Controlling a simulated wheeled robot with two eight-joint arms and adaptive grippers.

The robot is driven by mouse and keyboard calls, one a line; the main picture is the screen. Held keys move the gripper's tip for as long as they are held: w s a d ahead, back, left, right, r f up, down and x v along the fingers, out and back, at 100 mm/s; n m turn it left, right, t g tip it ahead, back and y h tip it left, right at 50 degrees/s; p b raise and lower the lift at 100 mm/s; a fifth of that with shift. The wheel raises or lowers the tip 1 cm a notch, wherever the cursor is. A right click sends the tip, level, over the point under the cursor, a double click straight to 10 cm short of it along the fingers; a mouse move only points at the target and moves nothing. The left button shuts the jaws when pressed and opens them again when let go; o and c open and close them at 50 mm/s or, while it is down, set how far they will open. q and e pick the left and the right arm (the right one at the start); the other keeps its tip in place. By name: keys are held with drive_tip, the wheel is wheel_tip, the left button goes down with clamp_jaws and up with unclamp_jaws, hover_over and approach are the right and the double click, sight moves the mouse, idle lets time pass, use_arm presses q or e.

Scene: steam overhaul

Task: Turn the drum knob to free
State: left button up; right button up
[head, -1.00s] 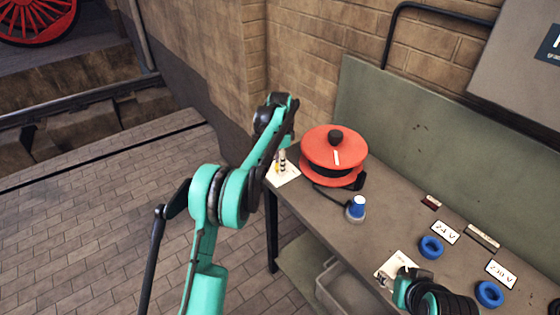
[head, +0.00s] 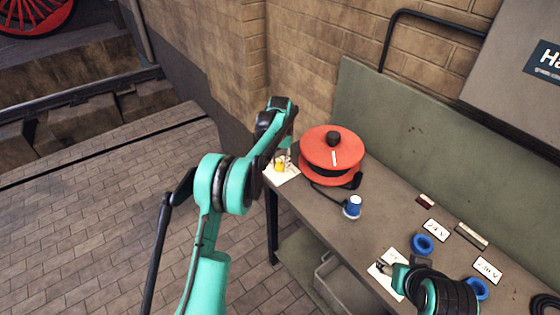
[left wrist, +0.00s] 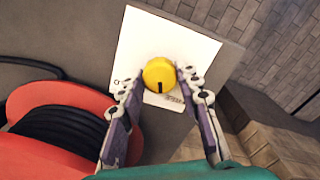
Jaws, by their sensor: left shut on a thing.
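The yellow drum knob (left wrist: 160,75), round with a dark mark on its face, sits on a white card. In the left wrist view the mark points toward the bottom of the picture, at a small printed label (left wrist: 162,101). The knob also shows in the head view (head: 280,167) at the bench's left end. My left gripper (left wrist: 175,82) is shut on the knob, one finger on each side of it. The red cable drum (head: 330,158) stands just right of it. My right gripper (head: 381,266) is over another white card at the lower right; its finger gap is unclear.
The bench (head: 385,220) also carries a blue-and-white plug (head: 352,206) on a cable, blue rings (head: 424,244) and voltage labels (head: 436,230). A green back panel (head: 400,140) and brick wall stand behind. A grey bin (head: 340,290) is below.

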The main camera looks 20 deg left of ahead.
sight(280, 165)
use_arm(q)
drive_tip(key=n+p, duration=0.1)
drive_tip(key=n, duration=0.3)
drive_tip(key=shift+n, duration=0.4)
idle(0.4)
drive_tip(key=o, duration=1.1)
drive_tip(key=shift+o, duration=0.2)
drive_tip(key=shift+r, duration=0.15)
wheel_tip(280, 165, up, 12)
